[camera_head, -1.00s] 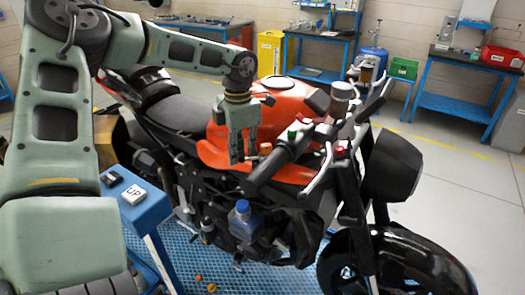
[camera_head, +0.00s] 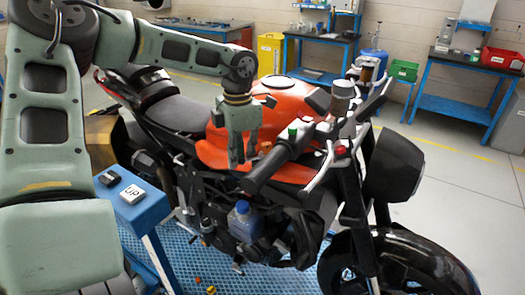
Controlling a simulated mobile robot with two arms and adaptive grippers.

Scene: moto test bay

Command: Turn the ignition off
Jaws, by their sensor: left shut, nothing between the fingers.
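The orange and black motorcycle (camera_head: 275,117) stands upright, its front wheel (camera_head: 405,268) toward the lower right. Its near handlebar grip (camera_head: 268,165) points toward me. On the handlebars I see a green part (camera_head: 293,133), a small orange part (camera_head: 266,147) and a red part (camera_head: 341,152). I cannot tell which of these, if any, is the ignition. My left gripper (camera_head: 236,163) is shut and empty, pointing down beside the orange tank, just left of the near grip. It appears apart from the handlebar parts. My right gripper is not in view.
A blue stand (camera_head: 148,212) with a dark box and a white "UP" button (camera_head: 133,194) is at lower left. A blue-capped bottle (camera_head: 243,222) is by the motorcycle's near side. Blue workbenches (camera_head: 445,104) line the back. Grey floor is open at right.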

